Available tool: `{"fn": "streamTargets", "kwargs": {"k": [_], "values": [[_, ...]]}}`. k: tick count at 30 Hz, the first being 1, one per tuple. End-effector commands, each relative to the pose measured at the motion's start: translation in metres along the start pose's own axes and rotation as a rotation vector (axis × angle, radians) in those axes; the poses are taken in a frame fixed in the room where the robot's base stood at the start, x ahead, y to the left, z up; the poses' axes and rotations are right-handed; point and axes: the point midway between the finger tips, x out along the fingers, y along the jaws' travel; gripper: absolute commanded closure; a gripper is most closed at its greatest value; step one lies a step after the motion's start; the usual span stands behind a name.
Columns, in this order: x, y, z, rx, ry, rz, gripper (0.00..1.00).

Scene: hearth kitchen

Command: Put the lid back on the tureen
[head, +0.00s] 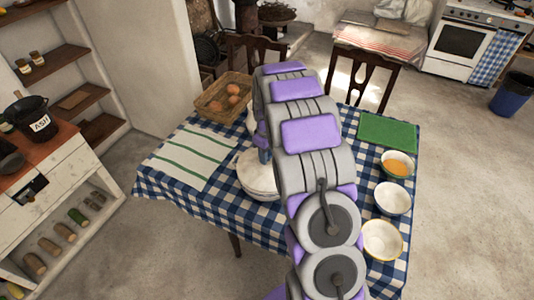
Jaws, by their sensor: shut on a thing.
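My gripper (263,154) shows only in part in the head view, at the left edge of my arm, pointing down. It is shut on the top of a white rounded piece, which looks like the lid (253,163). Below it is a wider white body that looks like the tureen (262,188), on the checked tablecloth. My arm hides their right side, so I cannot tell whether the lid rests on the tureen or is held just above it.
Chairs (364,72) stand behind. Shelves line the left wall.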

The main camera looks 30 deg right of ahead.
Motion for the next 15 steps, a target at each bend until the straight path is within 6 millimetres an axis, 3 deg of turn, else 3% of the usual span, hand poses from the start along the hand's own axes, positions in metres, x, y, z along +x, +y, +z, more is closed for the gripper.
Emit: {"fn": "streamTargets", "kwargs": {"k": [5, 6, 15], "values": [[-0.0006, -0.0003, -0.0006, 0.000, 0.001, 0.001, 1.00], [-0.0006, -0.0007, -0.0007, 0.000, 0.001, 0.002, 0.58], [-0.0001, 0.0001, -0.0005, 0.000, 0.000, 0.000, 0.31]]}}
